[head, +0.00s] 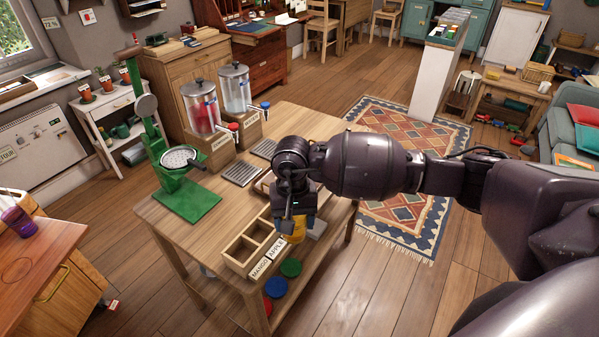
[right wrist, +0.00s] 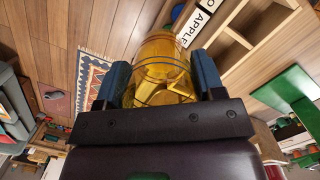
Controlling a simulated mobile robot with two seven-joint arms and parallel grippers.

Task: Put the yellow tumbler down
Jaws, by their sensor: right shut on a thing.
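The yellow tumbler (head: 297,231) is see-through and sits between the fingers of my right gripper (head: 294,213), by the near edge of the wooden table. In the right wrist view the yellow tumbler (right wrist: 162,72) fills the space between the two blue finger pads of my right gripper (right wrist: 160,62), which is shut on it. My arm hides part of it in the head view, and I cannot tell whether its base touches anything. The wooden divided tray (head: 232,259), with MANGO and APPLE labels, lies just left of it. My left gripper is not in view.
The wooden table (head: 165,225) carries a green press (head: 188,198) and two drink dispensers (head: 200,108) with grey drip trays (head: 241,173). Red, green and blue round things (head: 290,267) are on its lower shelf. A purple tumbler (head: 18,220) stands on another table at left.

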